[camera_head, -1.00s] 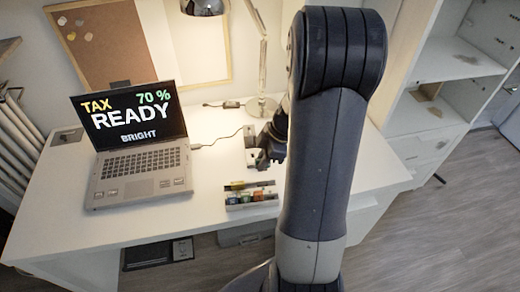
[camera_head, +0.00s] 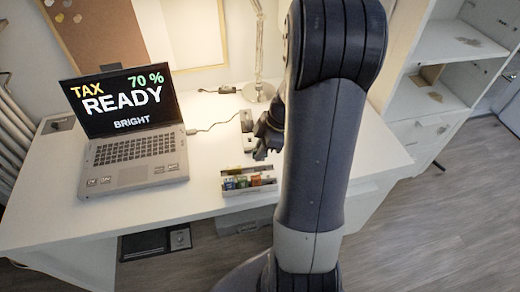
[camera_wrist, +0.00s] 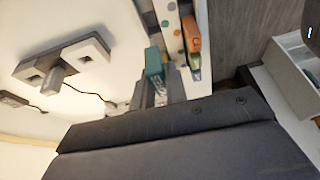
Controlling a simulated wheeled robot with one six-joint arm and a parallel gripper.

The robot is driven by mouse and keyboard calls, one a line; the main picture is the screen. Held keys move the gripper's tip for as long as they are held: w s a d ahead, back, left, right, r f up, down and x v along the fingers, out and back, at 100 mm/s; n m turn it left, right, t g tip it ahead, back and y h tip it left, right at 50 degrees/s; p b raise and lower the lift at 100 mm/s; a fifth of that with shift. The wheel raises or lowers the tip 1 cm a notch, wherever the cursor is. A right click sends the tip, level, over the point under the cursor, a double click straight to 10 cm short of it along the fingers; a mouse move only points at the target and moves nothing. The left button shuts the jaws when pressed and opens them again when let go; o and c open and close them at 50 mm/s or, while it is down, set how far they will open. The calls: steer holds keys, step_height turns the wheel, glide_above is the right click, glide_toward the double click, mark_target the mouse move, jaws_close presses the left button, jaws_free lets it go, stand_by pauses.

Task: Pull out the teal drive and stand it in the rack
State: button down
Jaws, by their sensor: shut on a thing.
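The teal drive (camera_wrist: 153,62) is held between the fingertips of my gripper (camera_wrist: 156,88) in the wrist view. It is clear of the grey hub. The pale rack (camera_wrist: 173,22) is just to the right of the drive, holding an orange drive (camera_wrist: 191,34) and a green one (camera_wrist: 195,64). I cannot tell whether the teal drive touches the rack. In the head view my gripper (camera_head: 262,150) is behind the rack (camera_head: 250,190), and the held drive is hard to make out.
The grey hub (camera_wrist: 88,48) lies on the desk with a grey plug-like piece in its middle. A laptop (camera_head: 130,150) stands on the left of the desk (camera_head: 60,210). A lamp base (camera_head: 258,93) is at the back. The desk between laptop and rack is clear.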

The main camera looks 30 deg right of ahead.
steer(key=shift+f+b, duration=1.3)
steer(key=shift+f, duration=0.25)
steer(key=shift+b, duration=0.9)
stand_by(0.5)
steer(key=shift+f+b, duration=1.65)
steer(key=shift+b, duration=0.1)
steer(key=c, duration=1.3)
jaws_free()
steer(key=shift+c, duration=0.2)
steer(key=p+v, duration=0.1)
steer(key=v, duration=1)
steer(key=shift+f, duration=0.15)
